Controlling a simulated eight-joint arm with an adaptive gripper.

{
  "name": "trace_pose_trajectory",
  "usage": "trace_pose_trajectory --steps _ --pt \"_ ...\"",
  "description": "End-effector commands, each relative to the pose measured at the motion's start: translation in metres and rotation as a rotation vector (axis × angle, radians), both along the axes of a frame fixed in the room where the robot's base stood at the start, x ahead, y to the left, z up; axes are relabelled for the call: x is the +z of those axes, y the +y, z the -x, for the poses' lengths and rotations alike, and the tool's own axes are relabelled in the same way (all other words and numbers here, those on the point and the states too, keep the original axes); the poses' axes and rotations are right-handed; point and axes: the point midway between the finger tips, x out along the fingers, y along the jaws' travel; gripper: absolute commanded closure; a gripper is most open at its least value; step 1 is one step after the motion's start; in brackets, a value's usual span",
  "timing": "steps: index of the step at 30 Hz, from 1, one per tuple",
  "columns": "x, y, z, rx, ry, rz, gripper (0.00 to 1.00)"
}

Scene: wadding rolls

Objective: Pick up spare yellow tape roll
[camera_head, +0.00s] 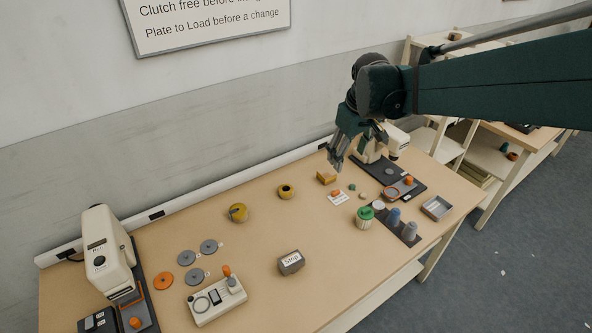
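Two yellow rolls lie on the wooden table. One yellow roll (238,212) is left of the middle and has a greyish patch on its side. The other yellow roll (286,191) is a little to its right and shows a dark centre hole. I cannot tell which one is the spare. My gripper (337,164) hangs from the arm at the upper right, in front of the back edge of the table and to the right of both rolls. It appears above the table and touches neither roll. Its fingers overlap in this view, so their opening is unclear.
A yellow-orange block (326,177) sits close below my gripper in the picture. A grey block marked Stop (291,263) lies near the front. A green-topped jar (364,218) stands right. Grey discs (208,246) and a cream control box (216,300) are left. The middle table is clear.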

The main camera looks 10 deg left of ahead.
Motion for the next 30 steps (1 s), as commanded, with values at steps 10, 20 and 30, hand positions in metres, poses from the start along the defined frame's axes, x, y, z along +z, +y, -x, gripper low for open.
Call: trace_pose_trajectory --steps 10,20,30 --pt "-0.040 0.054 -0.044 0.121 0.052 0.034 0.44" --pt "-0.087 0.106 -0.077 0.237 0.103 0.066 0.44" --pt "-0.143 0.161 -0.103 0.358 0.155 0.097 0.44"
